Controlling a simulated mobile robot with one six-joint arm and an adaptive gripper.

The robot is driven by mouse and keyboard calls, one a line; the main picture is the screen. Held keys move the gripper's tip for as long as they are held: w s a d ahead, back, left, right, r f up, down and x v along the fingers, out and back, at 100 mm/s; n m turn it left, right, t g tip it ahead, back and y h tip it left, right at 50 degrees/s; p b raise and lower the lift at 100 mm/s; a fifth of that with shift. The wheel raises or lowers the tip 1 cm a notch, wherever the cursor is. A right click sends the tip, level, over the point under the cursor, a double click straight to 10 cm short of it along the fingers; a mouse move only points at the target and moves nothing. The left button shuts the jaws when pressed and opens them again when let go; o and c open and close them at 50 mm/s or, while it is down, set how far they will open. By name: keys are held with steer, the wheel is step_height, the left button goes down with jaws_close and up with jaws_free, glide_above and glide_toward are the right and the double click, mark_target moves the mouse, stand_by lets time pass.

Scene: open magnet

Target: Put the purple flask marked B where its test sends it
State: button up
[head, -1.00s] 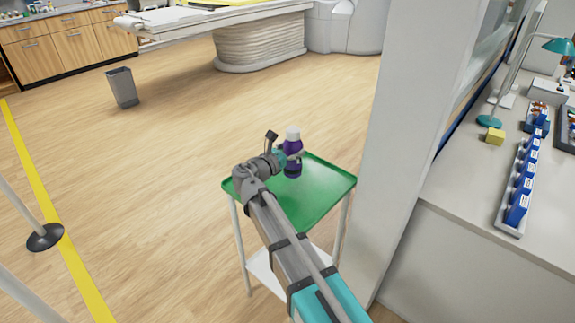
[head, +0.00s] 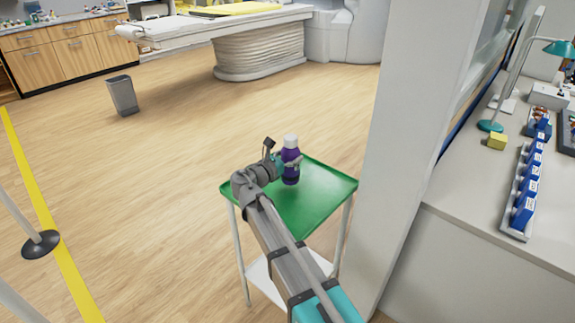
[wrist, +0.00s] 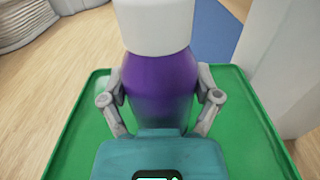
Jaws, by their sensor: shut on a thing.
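A purple flask (head: 291,168) with a white cap is at the far part of a green tray table (head: 318,207). My gripper (head: 292,164) is shut around the flask's body from the near left side. In the wrist view the purple flask (wrist: 158,88) stands upright between the two grey fingers of my gripper (wrist: 160,95), its white cap at the top of the picture. No letter shows on the side I see. I cannot tell whether its base touches the tray.
A wall pillar (head: 405,130) stands right of the tray table. A counter (head: 445,195) at right holds a rack of blue boxes (head: 527,185), a yellow block (head: 497,141) and a lamp (head: 555,48). A grey bin (head: 122,96) and a scanner bed (head: 210,25) stand beyond open floor.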

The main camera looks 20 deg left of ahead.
steer(key=shift+f+b, duration=0.9)
steer(key=shift+f, duration=0.25)
steer(key=shift+f, duration=0.15)
steer(key=o, duration=1.1)
steer(key=shift+o, duration=0.2)
steer(key=shift+s+r, duration=0.2)
steer(key=v, duration=1.1)
steer(key=shift+s+a, duration=0.15)
steer(key=shift+s, duration=0.2)
